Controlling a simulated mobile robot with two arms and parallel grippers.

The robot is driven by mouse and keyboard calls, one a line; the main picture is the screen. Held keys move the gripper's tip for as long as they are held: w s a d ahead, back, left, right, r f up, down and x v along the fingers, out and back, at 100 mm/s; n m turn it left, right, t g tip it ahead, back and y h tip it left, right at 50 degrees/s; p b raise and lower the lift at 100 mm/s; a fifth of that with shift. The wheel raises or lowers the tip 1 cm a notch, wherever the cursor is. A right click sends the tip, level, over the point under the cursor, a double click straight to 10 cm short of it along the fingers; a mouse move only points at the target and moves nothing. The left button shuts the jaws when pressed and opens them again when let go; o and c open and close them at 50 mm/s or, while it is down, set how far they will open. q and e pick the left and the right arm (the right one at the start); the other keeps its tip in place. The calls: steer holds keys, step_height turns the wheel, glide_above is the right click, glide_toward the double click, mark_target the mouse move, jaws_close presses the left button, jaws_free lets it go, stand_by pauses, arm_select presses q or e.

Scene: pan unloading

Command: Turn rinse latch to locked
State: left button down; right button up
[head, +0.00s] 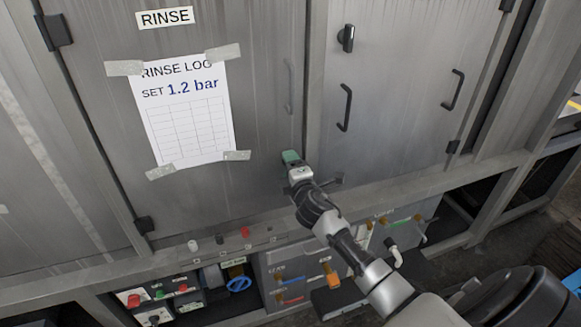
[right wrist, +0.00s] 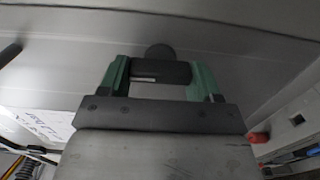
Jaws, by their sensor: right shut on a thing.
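The rinse door, a grey metal panel (head: 262,90), carries the RINSE sign (head: 165,17) near its top. My right gripper (head: 291,158), with green fingers, is at the lower right of this door. In the right wrist view its two fingers (right wrist: 160,78) are shut on a short dark latch handle (right wrist: 160,72), which lies crosswise between them. A round dark base (right wrist: 159,51) shows behind the handle. In the head view the gripper hides this latch. I cannot read any lock marking. My left gripper is not in view.
The taped rinse log (head: 187,115) reads "SET 1.2 bar". The neighbouring door has another dark latch (head: 347,38) and a bar handle (head: 345,108). A ledge below holds small knobs. Valves and a blue handwheel (head: 239,284) sit beneath it.

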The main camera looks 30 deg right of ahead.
steer(key=o, duration=0.6)
steer(key=shift+o, duration=0.2)
steer(key=b+v, duration=0.1)
steer(key=v, duration=0.9)
steer(key=shift+s, duration=0.4)
